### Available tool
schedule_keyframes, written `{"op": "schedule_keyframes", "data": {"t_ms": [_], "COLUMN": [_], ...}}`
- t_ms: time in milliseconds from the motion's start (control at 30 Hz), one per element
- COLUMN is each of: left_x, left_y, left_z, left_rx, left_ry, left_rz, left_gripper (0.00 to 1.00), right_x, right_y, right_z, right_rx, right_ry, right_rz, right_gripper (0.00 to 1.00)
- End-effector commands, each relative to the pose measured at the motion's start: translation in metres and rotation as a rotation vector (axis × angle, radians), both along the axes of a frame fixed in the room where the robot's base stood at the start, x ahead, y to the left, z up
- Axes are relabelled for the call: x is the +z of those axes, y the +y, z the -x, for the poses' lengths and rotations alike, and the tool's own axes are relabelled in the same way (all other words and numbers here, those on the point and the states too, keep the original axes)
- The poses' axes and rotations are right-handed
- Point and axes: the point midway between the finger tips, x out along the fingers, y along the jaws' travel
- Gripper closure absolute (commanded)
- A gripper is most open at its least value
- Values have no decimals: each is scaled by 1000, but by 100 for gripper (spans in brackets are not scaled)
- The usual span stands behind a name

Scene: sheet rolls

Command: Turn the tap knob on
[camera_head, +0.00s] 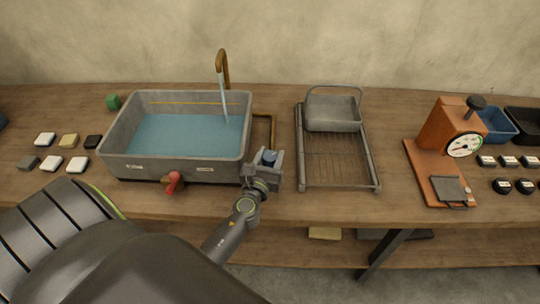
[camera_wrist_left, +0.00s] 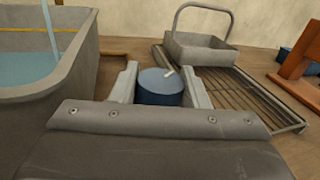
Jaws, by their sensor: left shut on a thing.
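The tap knob (camera_head: 269,157) is a round blue knob with a white mark on top, to the right of the grey basin (camera_head: 118,131). In the left wrist view the blue knob (camera_wrist_left: 160,91) sits between the two pale fingers of my left gripper (camera_wrist_left: 160,86). My left gripper (camera_head: 268,158) is shut on the knob. The brass tap spout (camera_head: 223,66) rises behind the basin, and a stream of water (camera_head: 224,99) falls from it into the basin's water. My right gripper is not in view.
A red-handled valve (camera_head: 173,182) is at the basin's front. A wire rack (camera_head: 335,164) with a grey handled basket (camera_head: 333,114) stands to the right. Farther right is an orange scale (camera_head: 446,130). Small blocks (camera_head: 77,165) lie at the left.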

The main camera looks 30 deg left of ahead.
Motion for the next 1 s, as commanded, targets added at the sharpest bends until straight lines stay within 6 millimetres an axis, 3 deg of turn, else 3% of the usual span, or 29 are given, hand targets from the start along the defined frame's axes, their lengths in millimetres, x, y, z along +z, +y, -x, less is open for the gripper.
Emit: {"op": "schedule_keyframes", "data": {"t_ms": [667, 700, 833, 1000], "left_x": [1, 1, 1, 0], "left_y": [0, 0, 0, 0], "left_z": [-1, -1, -1, 0], "left_rx": [-71, -71, -70, -70], "left_ry": [-3, -3, -2, -1], "left_rz": [2, 2, 1, 1], "left_gripper": [81, 56, 39, 37], "right_x": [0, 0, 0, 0], "right_y": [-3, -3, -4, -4], "right_z": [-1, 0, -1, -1], "right_rx": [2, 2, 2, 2], "right_ry": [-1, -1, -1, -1], "right_rz": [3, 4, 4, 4], "right_gripper": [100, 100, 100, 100]}}
